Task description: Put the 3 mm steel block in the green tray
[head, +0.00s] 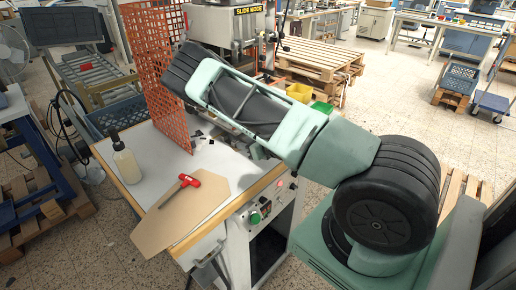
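Several small dark and pale pieces (201,141) lie on the table beside the orange mesh screen. They are too small to tell whether one is the 3 mm steel block. My arm reaches from the right across the table toward the screen. My gripper is not visible.
The white worktable (222,165) carries a spray bottle (126,162), a red-handled tool (183,184) and a brown board (177,217). The orange mesh screen (158,75) stands upright at its back left. A yellow bin (300,92) is next to the green tray.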

